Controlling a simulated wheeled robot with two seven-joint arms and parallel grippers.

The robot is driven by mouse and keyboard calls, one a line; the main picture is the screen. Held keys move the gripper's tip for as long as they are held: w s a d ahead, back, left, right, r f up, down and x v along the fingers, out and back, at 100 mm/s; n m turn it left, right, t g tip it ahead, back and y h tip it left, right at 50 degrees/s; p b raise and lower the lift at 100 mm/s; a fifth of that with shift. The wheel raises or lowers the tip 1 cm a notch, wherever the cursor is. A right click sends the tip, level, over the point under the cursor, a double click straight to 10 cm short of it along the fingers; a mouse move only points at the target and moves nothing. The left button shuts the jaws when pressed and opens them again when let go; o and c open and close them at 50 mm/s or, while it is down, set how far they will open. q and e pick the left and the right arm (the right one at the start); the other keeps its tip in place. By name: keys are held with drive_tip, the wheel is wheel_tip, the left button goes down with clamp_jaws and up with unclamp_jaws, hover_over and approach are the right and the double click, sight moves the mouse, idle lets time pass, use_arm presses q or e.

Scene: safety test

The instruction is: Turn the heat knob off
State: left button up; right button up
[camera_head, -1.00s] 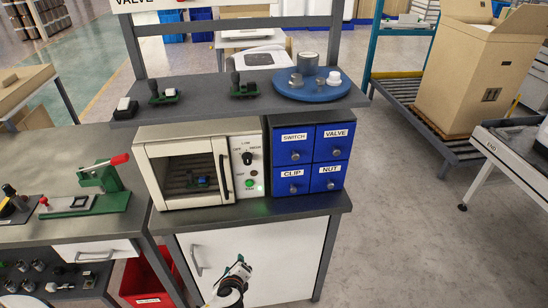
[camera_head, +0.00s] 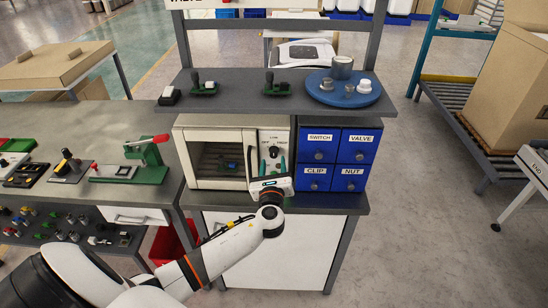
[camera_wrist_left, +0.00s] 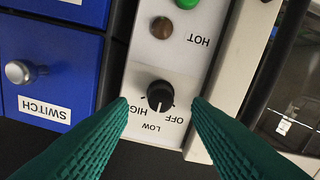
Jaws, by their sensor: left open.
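The black heat knob (camera_head: 273,152) sits on the white control panel of a cream oven (camera_head: 217,129). The left wrist view shows the knob (camera_wrist_left: 160,96) upside down, with OFF, LOW and HIGH printed around it. Its white pointer mark seems to face LOW. My left gripper (camera_head: 273,166) is in front of the panel, its fingers towards the knob. In the left wrist view its green fingers (camera_wrist_left: 160,112) are open, one on each side of the knob; I cannot tell whether they touch it. My right gripper is not in view.
Blue labelled drawers (camera_head: 338,157) stand right of the oven; a silver drawer handle (camera_wrist_left: 20,72) is near the fingers. A shelf (camera_head: 235,92) with small parts and a blue turntable (camera_head: 343,93) is above. A dark lamp (camera_wrist_left: 162,28) and green button (camera_wrist_left: 187,3) are on the panel.

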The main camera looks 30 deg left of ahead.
sight(274, 153)
use_arm(q)
drive_tip(key=shift+x, duration=1.5)
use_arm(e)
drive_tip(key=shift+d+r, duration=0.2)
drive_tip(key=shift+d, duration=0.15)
use_arm(q)
drive_tip(key=shift+c, duration=0.5)
clamp_jaws()
drive_tip(key=shift+f, duration=0.1)
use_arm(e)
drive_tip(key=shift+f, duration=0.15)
